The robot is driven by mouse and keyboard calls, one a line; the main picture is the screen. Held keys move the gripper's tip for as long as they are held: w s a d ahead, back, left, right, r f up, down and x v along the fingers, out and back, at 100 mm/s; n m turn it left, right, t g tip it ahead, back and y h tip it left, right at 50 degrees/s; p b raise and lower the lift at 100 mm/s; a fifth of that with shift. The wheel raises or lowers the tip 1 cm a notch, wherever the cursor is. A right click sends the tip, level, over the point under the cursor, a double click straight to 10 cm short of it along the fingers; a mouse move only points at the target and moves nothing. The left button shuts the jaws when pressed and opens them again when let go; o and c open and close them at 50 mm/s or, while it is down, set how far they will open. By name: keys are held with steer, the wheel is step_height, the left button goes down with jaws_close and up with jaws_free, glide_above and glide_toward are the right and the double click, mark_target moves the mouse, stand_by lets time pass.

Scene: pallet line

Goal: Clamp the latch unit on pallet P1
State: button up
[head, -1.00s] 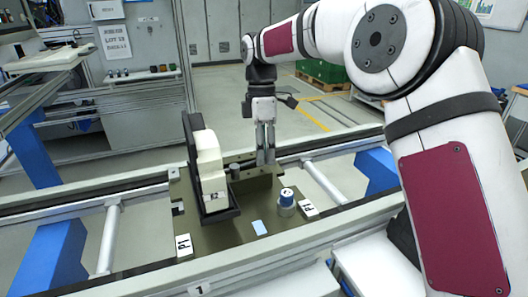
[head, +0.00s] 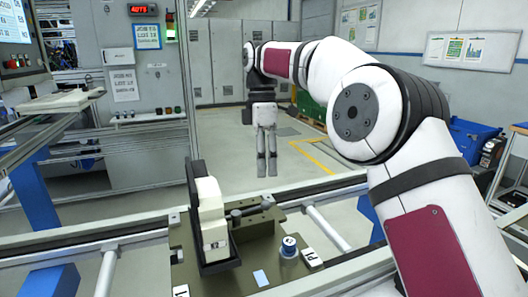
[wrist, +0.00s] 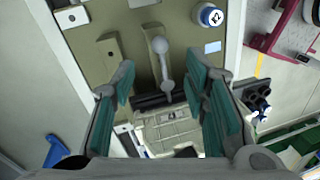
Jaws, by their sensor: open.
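In the wrist view the lever (wrist: 163,65) appears between my open teal-padded fingers. My gripper (head: 267,174) hangs empty above the knob end, with a gap. Whether the clamp presses on the unit I cannot tell.
A blue-capped cylinder (head: 289,245) and a light blue card (head: 261,278) are on the pallet's near side. Conveyor rails (head: 110,245) run on both sides. A control cabinet (head: 140,100) stands at the back left.

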steer(key=r, duration=0.2)
steer(key=shift+w+r, duration=0.25)
steer(key=shift+r, duration=0.15)
